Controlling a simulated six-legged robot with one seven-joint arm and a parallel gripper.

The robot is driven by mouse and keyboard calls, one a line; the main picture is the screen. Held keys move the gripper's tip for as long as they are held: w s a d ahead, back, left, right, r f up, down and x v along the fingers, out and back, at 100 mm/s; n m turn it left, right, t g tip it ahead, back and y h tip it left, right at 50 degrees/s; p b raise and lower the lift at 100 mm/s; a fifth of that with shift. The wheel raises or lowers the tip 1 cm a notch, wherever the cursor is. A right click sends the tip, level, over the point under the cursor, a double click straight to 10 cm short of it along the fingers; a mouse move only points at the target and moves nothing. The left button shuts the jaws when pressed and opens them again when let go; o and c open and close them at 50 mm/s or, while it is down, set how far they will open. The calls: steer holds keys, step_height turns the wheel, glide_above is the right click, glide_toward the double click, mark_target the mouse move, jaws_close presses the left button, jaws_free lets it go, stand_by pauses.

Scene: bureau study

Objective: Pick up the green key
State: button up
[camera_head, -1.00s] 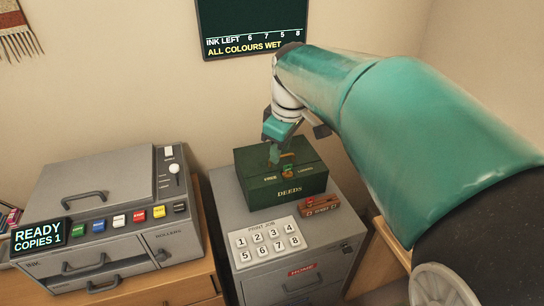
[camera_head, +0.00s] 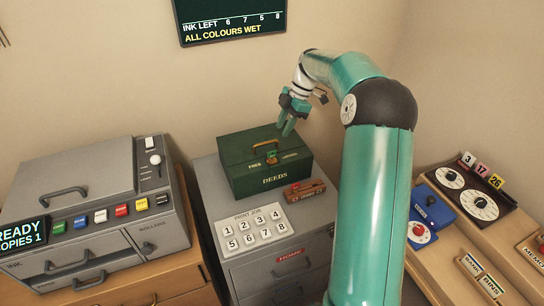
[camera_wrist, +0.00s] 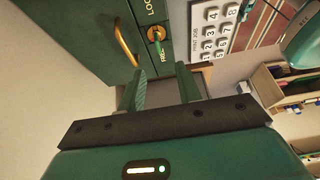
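The green key (camera_head: 271,157) sits in an orange-brass lock on the dark green DEEDS box (camera_head: 238,175), between the FREE and LOCKED labels. In the wrist view the key (camera_wrist: 157,42) shows in the lock, pointing toward the FREE label. My gripper (camera_head: 288,128) is above the far right part of the box, apart from the key. In the wrist view its two green fingers (camera_wrist: 161,88) are spread with nothing between them. The key lies beyond the fingertips.
The box stands on a grey cabinet (camera_head: 211,205), with a PRINT JOB number pad (camera_head: 252,230) and a brown block with a red part (camera_head: 304,190) in front. A copier (camera_head: 80,190) stands left. A dial desk (camera_head: 465,255) is right. A wall screen (camera_head: 230,18) hangs behind.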

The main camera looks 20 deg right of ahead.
mark_target(272, 153)
steer(key=x, duration=1.2)
steer(key=shift+w+d, duration=0.2)
steer(key=shift+d, duration=0.05)
jaws_close()
